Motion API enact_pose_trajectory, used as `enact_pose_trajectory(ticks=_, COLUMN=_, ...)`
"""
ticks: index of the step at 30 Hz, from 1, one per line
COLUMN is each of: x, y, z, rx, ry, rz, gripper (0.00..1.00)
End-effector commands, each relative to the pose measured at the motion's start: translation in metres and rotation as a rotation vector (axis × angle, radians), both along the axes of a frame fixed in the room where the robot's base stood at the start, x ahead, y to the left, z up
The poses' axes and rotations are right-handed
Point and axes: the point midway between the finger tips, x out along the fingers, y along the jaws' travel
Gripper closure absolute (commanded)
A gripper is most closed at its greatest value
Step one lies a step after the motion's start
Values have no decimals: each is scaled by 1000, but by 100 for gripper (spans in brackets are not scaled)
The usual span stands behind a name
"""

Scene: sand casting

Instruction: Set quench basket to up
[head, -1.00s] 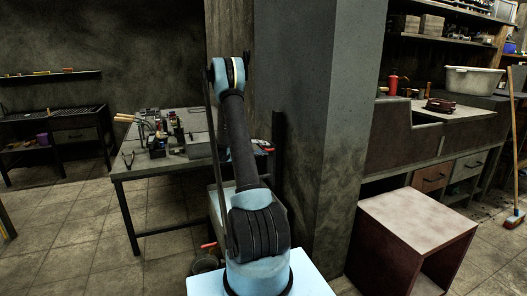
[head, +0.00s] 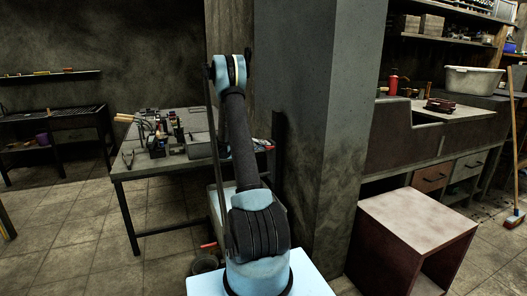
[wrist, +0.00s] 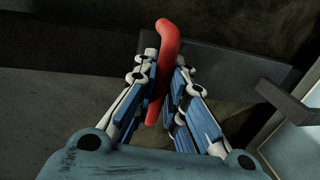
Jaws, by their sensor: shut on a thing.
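In the wrist view, my gripper (wrist: 165,72) is shut on a red curved handle (wrist: 168,42). The handle runs up between the two fingers and bends at its top end; its lower end passes down between the fingers. I take it for the quench basket's lever, but the basket itself cannot be made out. In the head view my own arm hides my gripper. A small red piece (head: 209,245) shows low beside my arm, above a dark round bucket (head: 205,264); I cannot tell whether it belongs to the held handle.
A dark table (head: 150,165) with tools stands behind my arm. A grey pillar (head: 300,140) rises close on the right. A box-like stand (head: 415,222) and a sink bench (head: 455,130) are farther right. Tiled floor is open at left.

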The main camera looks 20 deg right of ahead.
Motion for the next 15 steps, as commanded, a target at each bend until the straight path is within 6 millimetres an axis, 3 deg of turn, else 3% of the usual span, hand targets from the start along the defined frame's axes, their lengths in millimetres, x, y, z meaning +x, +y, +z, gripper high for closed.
enact_pose_trajectory(ticks=15, x=1, y=2, z=106, rx=-4, ry=0, rz=4, gripper=100)
